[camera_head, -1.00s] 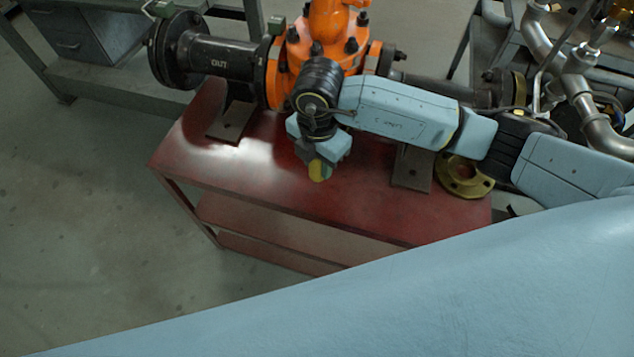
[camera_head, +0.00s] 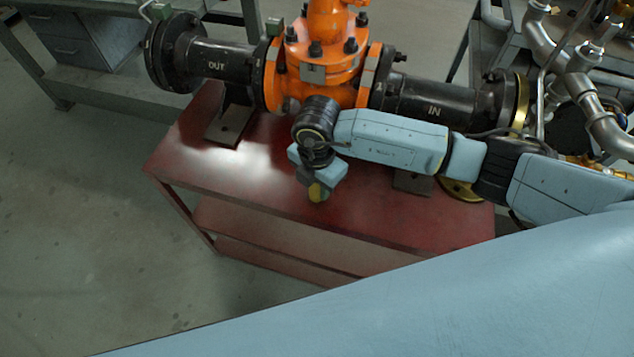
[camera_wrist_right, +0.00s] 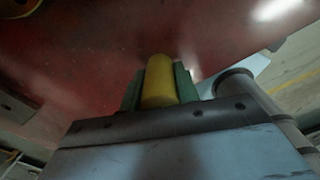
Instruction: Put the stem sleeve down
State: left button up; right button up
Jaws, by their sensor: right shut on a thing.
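The stem sleeve is a small yellow cylinder (camera_head: 317,192) at the tip of my right gripper (camera_head: 318,186) in the head view. The right wrist view shows the yellow sleeve (camera_wrist_right: 158,82) held between the two green fingers of my right gripper (camera_wrist_right: 160,88). The gripper is shut on it. The sleeve is over the red table top (camera_head: 250,170), near its front middle. I cannot tell whether its lower end touches the table. My left gripper is not in view.
An orange gate valve (camera_head: 325,50) with black flanged pipes stands along the back of the table. A brass flange (camera_head: 462,190) lies at the right end, partly behind my arm. The table's front left is clear. A grey cabinet (camera_head: 85,40) stands behind left.

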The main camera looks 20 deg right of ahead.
jog(key=o, duration=1)
jog(key=shift+f, duration=0.1)
jog(key=shift+c, duration=0.2)
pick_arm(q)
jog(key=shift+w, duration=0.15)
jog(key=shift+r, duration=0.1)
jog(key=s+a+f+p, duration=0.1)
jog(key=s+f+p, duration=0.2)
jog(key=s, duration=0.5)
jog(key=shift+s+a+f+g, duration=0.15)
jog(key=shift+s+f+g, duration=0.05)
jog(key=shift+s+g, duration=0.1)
pick_arm(e)
notch_tip(320, 180, up, 12)
jog(key=shift+r, duration=0.2)
